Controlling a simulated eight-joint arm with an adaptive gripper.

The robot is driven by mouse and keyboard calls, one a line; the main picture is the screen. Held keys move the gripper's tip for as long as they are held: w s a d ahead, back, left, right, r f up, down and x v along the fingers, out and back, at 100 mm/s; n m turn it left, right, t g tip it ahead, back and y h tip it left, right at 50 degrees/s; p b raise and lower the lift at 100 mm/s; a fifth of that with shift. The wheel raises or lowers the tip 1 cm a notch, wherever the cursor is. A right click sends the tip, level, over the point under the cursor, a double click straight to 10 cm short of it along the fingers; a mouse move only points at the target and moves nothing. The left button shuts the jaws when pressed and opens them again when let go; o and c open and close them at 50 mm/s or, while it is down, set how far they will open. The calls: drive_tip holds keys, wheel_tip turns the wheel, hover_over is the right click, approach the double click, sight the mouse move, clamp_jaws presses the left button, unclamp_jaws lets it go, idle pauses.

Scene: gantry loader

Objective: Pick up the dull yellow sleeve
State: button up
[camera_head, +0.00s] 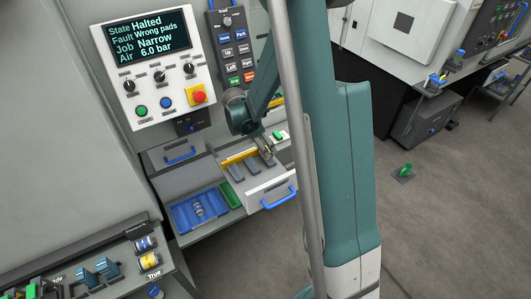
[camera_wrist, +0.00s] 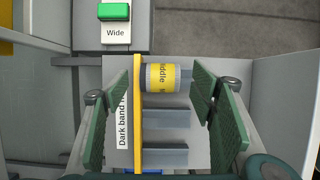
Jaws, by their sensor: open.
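A yellow sleeve with a pale grey end and the word "middle" on it (camera_wrist: 160,77) lies on the farthest of several dark grey rests in a pale drawer. My gripper (camera_wrist: 160,92) is open, with its green pads on the left and right of the sleeve. A gap shows between the sleeve and each pad. In the head view my gripper (camera_head: 262,148) is low over the open drawer (camera_head: 271,193), and the sleeve is too small there to make out clearly. Another yellow sleeve (camera_head: 150,261) stands on the bench at lower left.
A yellow strip (camera_wrist: 138,125) runs along the rests' left side. A green block (camera_wrist: 114,11) sits above a "Wide" label beyond the drawer. A blue tray (camera_head: 185,216) with a grey ringed part lies left of the drawer. The control panel (camera_head: 155,62) reads "Halted" and "Wrong pads".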

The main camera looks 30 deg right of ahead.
drive_tip(key=shift+x, duration=1.1)
drive_tip(key=shift+c, duration=0.5)
drive_tip(key=c, duration=1)
